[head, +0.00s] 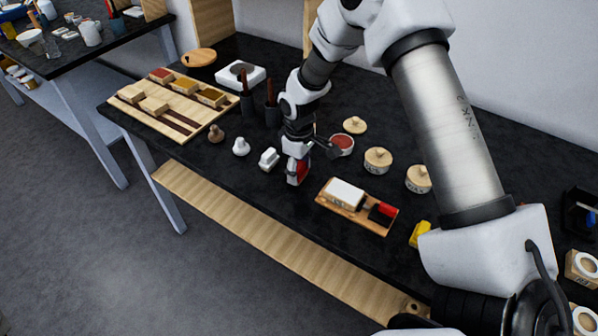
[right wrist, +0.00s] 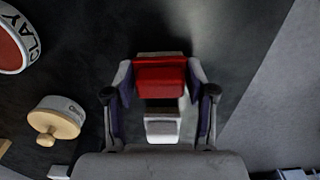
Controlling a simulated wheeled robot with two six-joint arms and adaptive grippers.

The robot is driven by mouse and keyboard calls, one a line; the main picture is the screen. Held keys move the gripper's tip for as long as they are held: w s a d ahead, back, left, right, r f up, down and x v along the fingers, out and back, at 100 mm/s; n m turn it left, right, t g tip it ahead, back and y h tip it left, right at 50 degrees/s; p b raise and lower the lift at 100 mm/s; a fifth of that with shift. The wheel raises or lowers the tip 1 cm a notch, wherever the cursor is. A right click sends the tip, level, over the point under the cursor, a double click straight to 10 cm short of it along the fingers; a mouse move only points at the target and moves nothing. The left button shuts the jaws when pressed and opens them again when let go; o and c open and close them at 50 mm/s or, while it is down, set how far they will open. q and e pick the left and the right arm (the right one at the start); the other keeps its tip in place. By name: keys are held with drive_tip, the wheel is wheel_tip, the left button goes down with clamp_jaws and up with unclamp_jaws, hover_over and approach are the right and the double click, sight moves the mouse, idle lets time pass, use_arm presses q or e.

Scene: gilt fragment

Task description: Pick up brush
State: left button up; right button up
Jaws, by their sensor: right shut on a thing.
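My right gripper (head: 297,176) is over the black worktable, shut on a small red-and-white thing (head: 303,168), apparently the brush. In the right wrist view, the red block of the brush (right wrist: 160,78) lies between the two fingers (right wrist: 162,85), with a pale grey-white part below it. The fingers hide parts of its sides. I cannot tell whether its lower end touches the table. My left gripper is not in view.
A wooden tray (head: 325,201) with a white block stands right of the gripper. A red-topped dish (head: 341,145) and lidded jars (head: 378,160) are behind. Small white pieces (head: 269,158) stand to the left. The table's front edge is close, with a wooden strip below.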

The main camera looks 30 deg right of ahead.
sight(299, 165)
drive_tip(key=shift+w+r+b, duration=0.1)
drive_tip(key=shift+r+b, duration=0.2)
drive_tip(key=shift+r, duration=0.2)
wheel_tip(299, 165, up, 2)
drive_tip(key=shift+r+b, duration=0.2)
drive_tip(key=shift+b, duration=0.1)
drive_tip(key=s+a+r+b, duration=0.1)
drive_tip(key=s+a+b, duration=0.1)
drive_tip(key=s+a, duration=0.8)
drive_tip(key=shift+s+a+r+b, duration=0.15)
drive_tip(key=shift+s+r+b, duration=0.2)
drive_tip(key=shift+s, duration=0.85)
drive_tip(key=o, duration=0.6)
drive_tip(key=shift+f, duration=0.1)
drive_tip(key=c, duration=0.5)
